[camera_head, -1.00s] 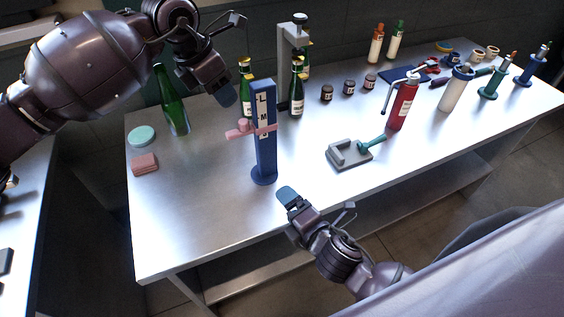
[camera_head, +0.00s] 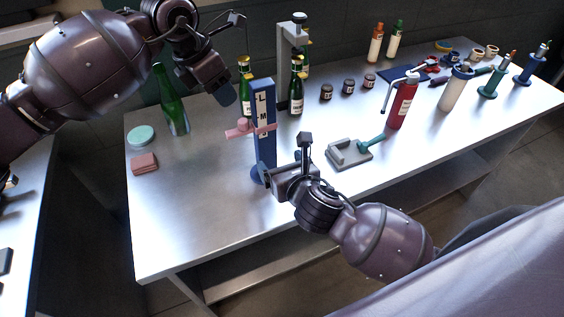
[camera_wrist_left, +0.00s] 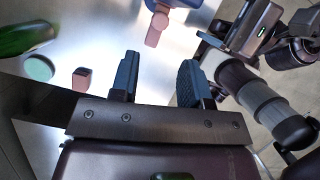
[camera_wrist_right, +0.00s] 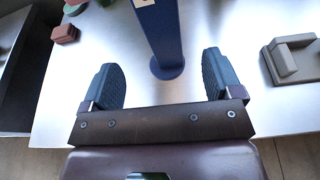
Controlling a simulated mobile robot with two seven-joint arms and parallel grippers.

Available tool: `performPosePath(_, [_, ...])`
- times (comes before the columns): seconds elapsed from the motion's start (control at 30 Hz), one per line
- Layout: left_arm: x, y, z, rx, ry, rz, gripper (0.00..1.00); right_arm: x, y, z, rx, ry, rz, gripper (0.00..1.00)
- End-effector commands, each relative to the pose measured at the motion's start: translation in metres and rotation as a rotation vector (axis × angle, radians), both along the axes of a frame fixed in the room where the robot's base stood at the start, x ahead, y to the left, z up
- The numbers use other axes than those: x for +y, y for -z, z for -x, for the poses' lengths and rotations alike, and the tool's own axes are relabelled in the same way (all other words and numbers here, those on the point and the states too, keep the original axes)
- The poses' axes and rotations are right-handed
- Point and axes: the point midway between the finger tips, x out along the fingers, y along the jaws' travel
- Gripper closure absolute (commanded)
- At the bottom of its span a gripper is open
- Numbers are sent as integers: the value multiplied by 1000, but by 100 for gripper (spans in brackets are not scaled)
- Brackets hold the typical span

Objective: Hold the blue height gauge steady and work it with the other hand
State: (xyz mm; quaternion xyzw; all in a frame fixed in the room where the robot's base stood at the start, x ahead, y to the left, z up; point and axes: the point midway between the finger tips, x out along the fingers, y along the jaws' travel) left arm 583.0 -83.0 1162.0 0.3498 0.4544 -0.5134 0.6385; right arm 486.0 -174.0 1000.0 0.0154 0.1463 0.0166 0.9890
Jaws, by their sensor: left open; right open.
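The blue height gauge (camera_head: 263,130) stands upright on the bench, with a pink slider (camera_head: 250,129) partway up and letters on its face. My right gripper (camera_head: 262,178) is low in front of its base. In the right wrist view the gauge post (camera_wrist_right: 160,35) rises beyond and between the open fingers (camera_wrist_right: 163,85), with no contact visible. My left gripper (camera_head: 226,94) is open and empty, above the bench to the left of the gauge. In the left wrist view the pink slider (camera_wrist_left: 156,28) shows beyond the open fingers (camera_wrist_left: 158,80).
A grey stand (camera_head: 290,60) and bottles are behind the gauge. A grey tool with a teal handle (camera_head: 350,152) sits to the right. The front-left bench is clear.

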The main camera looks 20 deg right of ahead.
Motion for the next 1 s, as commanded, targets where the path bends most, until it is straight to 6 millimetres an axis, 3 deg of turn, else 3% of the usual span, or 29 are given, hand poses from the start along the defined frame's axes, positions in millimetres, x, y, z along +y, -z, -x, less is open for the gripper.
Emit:
performPosePath(0.27, [0, 0, 0, 0, 0, 0, 57, 0, 2, -14, 7, -6, 38, 15])
performPosePath(0.7, [0, 0, 0, 0, 0, 0, 57, 2, 22, -78, 7, -5, 36, 15])
performPosePath(1.0, [0, 0, 0, 0, 0, 0, 57, 3, 30, -102, 6, -6, 35, 15])
